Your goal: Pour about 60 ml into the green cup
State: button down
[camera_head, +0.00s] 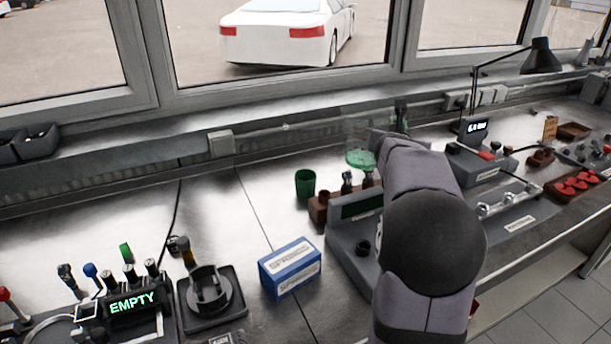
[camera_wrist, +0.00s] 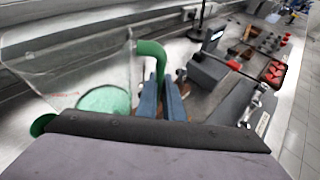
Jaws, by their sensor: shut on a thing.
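A clear jug (camera_head: 359,140) with green liquid low inside is up above the bench, right of the green cup in the head view. It also fills the left of the wrist view (camera_wrist: 75,62), looking roughly upright. My gripper (camera_wrist: 162,90) is shut on the jug's green handle (camera_wrist: 152,48); in the head view my arm hides it. The green cup (camera_head: 305,184) stands upright on the bench. In the wrist view only part of the cup (camera_wrist: 41,123) shows, beside the jug. How much is inside the cup cannot be told.
A brown tool block (camera_head: 318,210) stands just right of the cup, and a blue box (camera_head: 290,267) in front. A black stand (camera_head: 210,298) and a display reading EMPTY (camera_head: 133,302) are at the left. Bare bench lies left of the cup.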

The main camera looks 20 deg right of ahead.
aim_at(388, 111)
jog(key=shift+r, duration=0.15)
jog(key=r+n+p, duration=0.1)
jog(key=w+a+r+n+h+p, duration=0.1)
jog(key=r+p, duration=0.1)
jog(key=r+n+g+p, duration=0.1)
jog(key=r+p, duration=0.1)
jog(key=shift+w+a, duration=0.3)
jog(key=shift+a, duration=0.1)
jog(key=w+a+r+n+h+p, duration=0.1)
jog(key=w+a+r+n+p, duration=0.1)
jog(key=p, duration=0.2)
jog(key=shift+w+a+r+g+h, duration=0.1)
jog(key=shift+a+r+g+h, duration=0.05)
jog(key=shift+g+h, duration=0.15)
jog(key=w+a+r+n+p, duration=0.1)
jog(key=p, duration=0.1)
jog(key=shift+n+h+p, duration=0.3)
jog(key=shift+h, duration=0.1)
jog(key=shift+w+a+r+n+g+h+p, duration=0.15)
jog(key=shift+w+a+n+h+p, duration=0.45)
jog(key=shift+p, duration=0.7)
jog(key=shift+w+a+r+n+g+h+p, duration=0.15)
jog(key=shift+w+a+n+h+p, duration=0.15)
jog(key=shift+w+a+n+p, duration=0.6)
jog(key=shift+a+n+p, duration=0.2)
jog(key=shift+n+p, duration=0.4)
jog(key=shift+p, duration=0.65)
